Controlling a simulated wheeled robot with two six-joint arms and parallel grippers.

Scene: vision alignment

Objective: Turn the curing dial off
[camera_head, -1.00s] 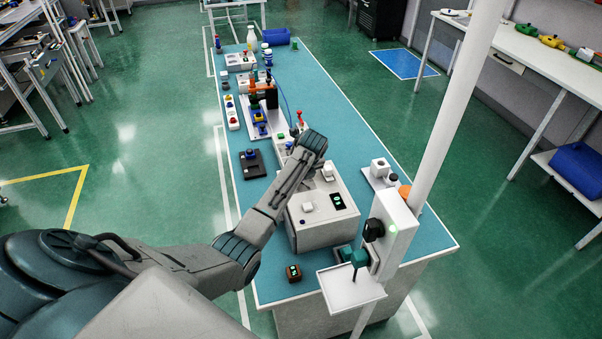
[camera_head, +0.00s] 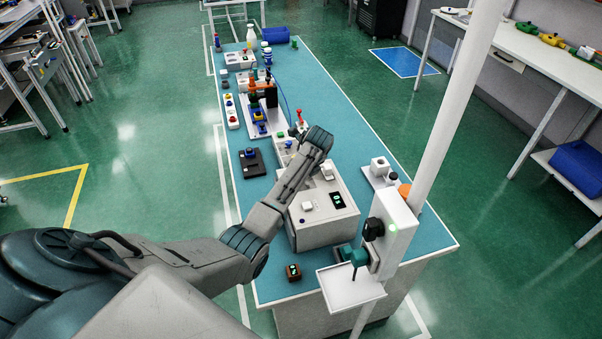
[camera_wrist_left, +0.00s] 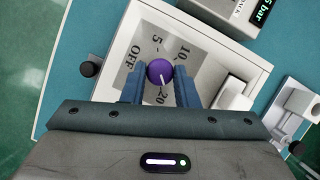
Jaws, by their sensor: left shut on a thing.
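The curing dial (camera_wrist_left: 160,72) is a round purple knob with a white pointer line on a pale panel (camera_wrist_left: 128,30) marked OFF, 5, 10 and 20. The pointer line lies on its lower side, towards the 20 mark. My left gripper (camera_wrist_left: 160,88) has its two blue fingers on either side of the knob, shut on it. In the head view my left arm (camera_head: 285,190) reaches over the bench, and its wrist hides the dial and the fingertips. My right gripper is in neither view.
A grey box (camera_head: 320,236) with a green display stands under my forearm. A white post (camera_head: 450,110) carries a switch box (camera_head: 398,230) to the right. Black (camera_wrist_left: 90,68) and white fittings flank the dial panel. Several small fixtures line the bench (camera_head: 330,110).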

